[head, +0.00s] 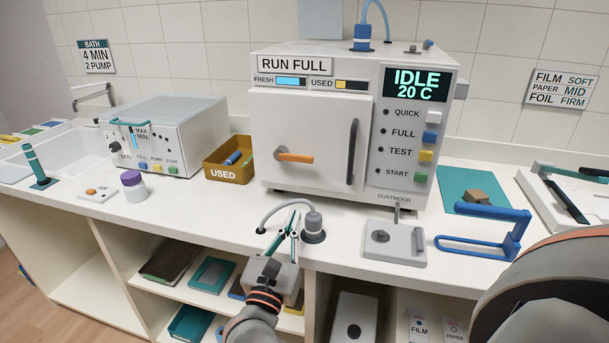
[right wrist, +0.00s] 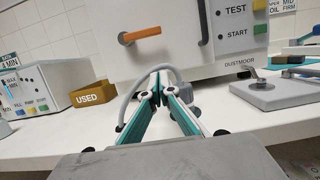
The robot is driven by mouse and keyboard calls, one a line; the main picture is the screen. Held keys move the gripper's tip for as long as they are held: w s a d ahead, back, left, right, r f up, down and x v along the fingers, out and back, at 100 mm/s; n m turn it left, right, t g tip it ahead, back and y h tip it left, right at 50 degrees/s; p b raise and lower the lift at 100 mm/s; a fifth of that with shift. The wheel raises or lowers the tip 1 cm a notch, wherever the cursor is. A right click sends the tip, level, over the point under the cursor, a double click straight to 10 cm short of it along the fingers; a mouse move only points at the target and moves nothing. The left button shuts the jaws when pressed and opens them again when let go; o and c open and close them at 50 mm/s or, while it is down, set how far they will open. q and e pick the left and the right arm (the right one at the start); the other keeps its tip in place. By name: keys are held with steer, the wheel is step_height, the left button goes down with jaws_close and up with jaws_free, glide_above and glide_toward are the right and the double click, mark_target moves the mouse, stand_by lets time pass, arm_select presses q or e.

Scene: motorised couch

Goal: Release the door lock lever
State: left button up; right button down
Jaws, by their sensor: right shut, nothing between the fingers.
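The door lock lever is an orange handle (head: 295,157) lying about level on the left part of the closed white door of the autoclave-like machine (head: 385,200). It also shows in the right wrist view (right wrist: 140,35), up and left of the fingertips. My right gripper (head: 293,222) is in front of the machine, over the counter's front part, below the lever and apart from it. In the right wrist view its teal fingers (right wrist: 157,82) converge at the tips, shut and empty. My left gripper is out of view.
A grey hose with a plug (head: 313,222) arches right by my right gripper's fingers. A dark vertical door handle (head: 352,150) stands right of the lever. A brown USED bin (head: 229,172) is left of the machine. A grey latch plate (head: 395,245) and blue frame (head: 490,230) lie right.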

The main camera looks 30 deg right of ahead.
mark_target(294, 156)
steer(key=p+x, duration=0.2)
steer(key=x, duration=0.8)
steer(key=shift+w+d+r, duration=0.15)
steer(key=shift+r, duration=0.05)
step_height(294, 156, up, 3)
steer(key=shift+f+p, duration=0.25)
steer(key=shift+p, duration=0.2)
steer(key=shift+r, duration=0.55)
steer(key=shift+a, duration=0.2)
